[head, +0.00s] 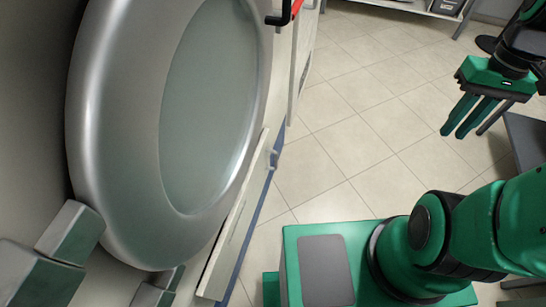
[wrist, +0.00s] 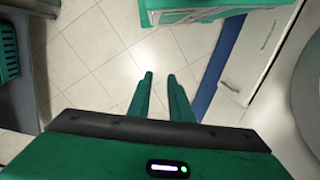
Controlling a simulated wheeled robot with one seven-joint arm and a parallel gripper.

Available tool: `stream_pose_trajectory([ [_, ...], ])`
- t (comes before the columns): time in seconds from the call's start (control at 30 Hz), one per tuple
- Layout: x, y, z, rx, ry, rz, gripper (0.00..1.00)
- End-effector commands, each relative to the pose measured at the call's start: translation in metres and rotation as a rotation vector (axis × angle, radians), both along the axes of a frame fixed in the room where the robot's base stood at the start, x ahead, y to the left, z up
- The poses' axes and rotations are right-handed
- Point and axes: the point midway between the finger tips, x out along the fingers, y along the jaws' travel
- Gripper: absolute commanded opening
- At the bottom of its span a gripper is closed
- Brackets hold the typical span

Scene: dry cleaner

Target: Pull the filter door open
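The low white panel (head: 236,228) below the large round door looks like the filter door; its face is seen very obliquely in the head view. A small grey-blue handle (head: 275,157) sticks out near its far end. In the wrist view a white panel (wrist: 262,65) with a slim handle lies at the right, beyond my fingers. My gripper (head: 453,132) is well to the right of the panel, over the floor, touching nothing. Its two green fingers also show in the wrist view (wrist: 160,76), apart with floor visible between them. I cannot tell whether the door is fully closed.
The large silver round door (head: 115,110) bulges out above the panel. A blue strip (head: 247,225) runs along the machine's foot. Tiled floor (head: 350,130) lies clear between gripper and machine. A grey table (head: 525,135) stands at the right; a green basket (wrist: 8,50) shows at left.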

Motion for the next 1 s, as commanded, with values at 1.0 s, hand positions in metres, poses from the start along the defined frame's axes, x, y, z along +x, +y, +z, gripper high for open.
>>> stream_pose_trajectory([
  [1.0,0.18,0.095,-0.248,0.685,-0.227,1.077,0.18],
])
